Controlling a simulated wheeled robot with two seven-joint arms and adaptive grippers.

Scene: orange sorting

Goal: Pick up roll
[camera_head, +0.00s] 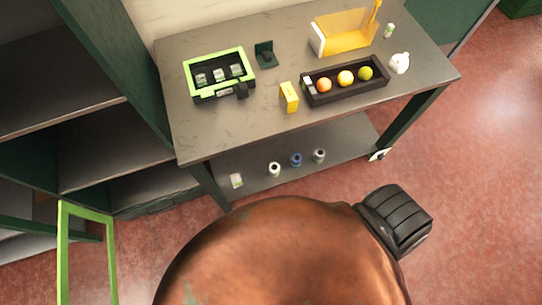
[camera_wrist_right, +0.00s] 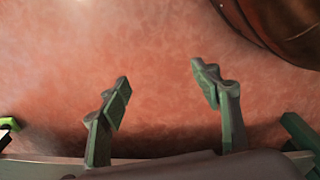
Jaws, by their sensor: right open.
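Several small roll-like items stand on the lower shelf of the table in the head view: a white one (camera_head: 274,169), a blue one (camera_head: 296,159) and a grey one (camera_head: 319,155). They are too small to tell exactly what they are. My right gripper (camera_wrist_right: 163,82) shows in the right wrist view with its two fingers wide apart and nothing between them. Neither gripper shows in the head view.
The grey table (camera_head: 240,130) bears a green-rimmed black box (camera_head: 193,88), a dark tray (camera_head: 345,96) with fruit-like balls, a yellow block (camera_head: 289,97), a yellow holder (camera_head: 345,32) and a white figure (camera_head: 399,63). Dark shelving (camera_head: 75,110) stands at left.

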